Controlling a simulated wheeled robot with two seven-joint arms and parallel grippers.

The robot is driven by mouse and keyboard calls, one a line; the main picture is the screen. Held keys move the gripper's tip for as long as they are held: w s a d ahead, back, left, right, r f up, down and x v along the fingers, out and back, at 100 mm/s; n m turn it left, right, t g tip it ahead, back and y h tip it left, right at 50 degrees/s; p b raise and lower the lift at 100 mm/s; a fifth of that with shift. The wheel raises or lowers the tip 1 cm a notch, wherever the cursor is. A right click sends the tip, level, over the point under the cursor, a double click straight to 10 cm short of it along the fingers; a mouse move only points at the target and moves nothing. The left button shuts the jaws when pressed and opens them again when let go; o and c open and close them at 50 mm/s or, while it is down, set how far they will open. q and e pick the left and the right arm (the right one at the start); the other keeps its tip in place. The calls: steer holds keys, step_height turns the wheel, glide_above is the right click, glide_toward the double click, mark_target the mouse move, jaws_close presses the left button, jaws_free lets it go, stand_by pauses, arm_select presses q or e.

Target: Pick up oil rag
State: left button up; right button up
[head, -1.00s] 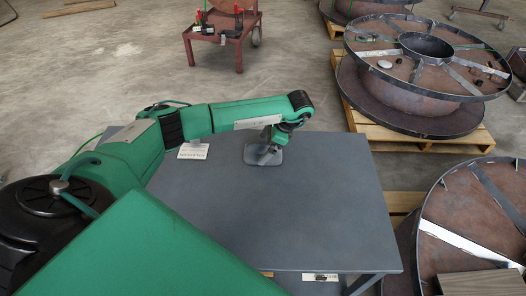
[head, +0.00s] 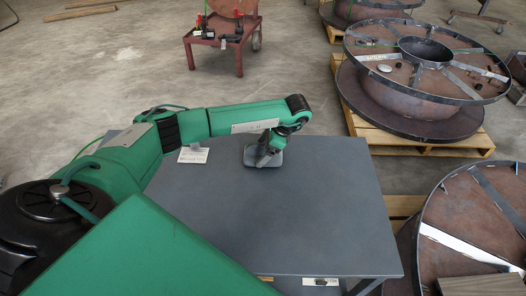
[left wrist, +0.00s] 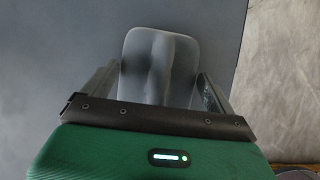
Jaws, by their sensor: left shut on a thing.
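A grey, rounded-square folded rag (head: 276,161) lies on the grey table near its far edge, under my left gripper (head: 266,154). In the left wrist view the rag (left wrist: 160,50) fills the space between the two fingers of my left gripper (left wrist: 158,80), with a raised fold running along its middle. The jaws are shut on the rag from both sides. It still looks level with the table top; I cannot tell any gap beneath it. My right gripper is not in view.
The grey table (head: 310,215) is otherwise mostly clear. Big steel reels (head: 430,90) on wooden pallets stand to the right, and a red cart (head: 222,38) stands behind on the concrete floor.

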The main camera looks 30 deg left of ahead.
mark_target(263, 146)
arm_select(q)
step_height(263, 146, up, 7)
steer(key=shift+w+a+f+p, duration=0.1)
steer(key=shift+p, duration=0.65)
step_height(263, 146, up, 12)
steer(key=p, duration=0.3)
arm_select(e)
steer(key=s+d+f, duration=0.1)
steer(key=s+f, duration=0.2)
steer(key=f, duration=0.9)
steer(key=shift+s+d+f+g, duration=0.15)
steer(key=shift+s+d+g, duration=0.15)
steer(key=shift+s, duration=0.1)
arm_select(q)
steer(key=shift+f, duration=0.1)
steer(key=shift+o, duration=0.7)
steer(key=shift+c, duration=0.2)
